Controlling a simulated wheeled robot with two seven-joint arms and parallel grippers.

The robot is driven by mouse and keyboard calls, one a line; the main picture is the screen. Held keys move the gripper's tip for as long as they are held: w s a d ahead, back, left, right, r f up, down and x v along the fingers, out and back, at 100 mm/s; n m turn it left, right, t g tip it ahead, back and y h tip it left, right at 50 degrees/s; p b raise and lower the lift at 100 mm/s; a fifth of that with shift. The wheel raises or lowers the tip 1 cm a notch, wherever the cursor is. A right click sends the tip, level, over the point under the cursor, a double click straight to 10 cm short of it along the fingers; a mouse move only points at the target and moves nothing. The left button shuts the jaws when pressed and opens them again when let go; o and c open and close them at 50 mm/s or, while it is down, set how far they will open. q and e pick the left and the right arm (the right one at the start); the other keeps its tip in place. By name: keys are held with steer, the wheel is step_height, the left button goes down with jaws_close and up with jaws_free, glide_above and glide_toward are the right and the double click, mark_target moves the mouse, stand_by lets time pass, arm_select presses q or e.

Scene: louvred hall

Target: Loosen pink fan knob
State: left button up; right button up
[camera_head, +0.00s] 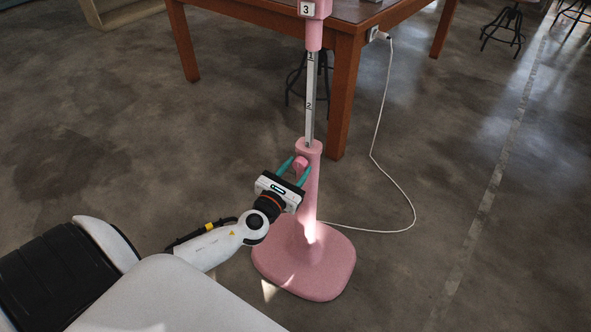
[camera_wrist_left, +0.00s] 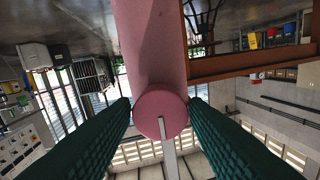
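The pink pedestal fan stands upright on the floor in the head view, with a rounded base (camera_head: 335,270), a pink lower column (camera_head: 312,190) and a silver pole (camera_head: 310,100) marked with numbers. The round pink knob (camera_head: 301,163) sits on the side of the column near its top. My left gripper (camera_head: 297,167) is at the knob, its teal fingers on either side of it. In the left wrist view the knob (camera_wrist_left: 160,113) lies between the two fingertips, with a narrow gap showing at each side. The gripper looks open. My right gripper is not in view.
A wooden table (camera_head: 345,70) stands just behind the fan. A white cord (camera_head: 376,140) runs from the table to the fan's base across the floor. Stools (camera_head: 505,25) stand at the back right. The floor left and right of the fan is clear.

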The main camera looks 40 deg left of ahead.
arm_select(q)
steer(key=c, duration=0.6)
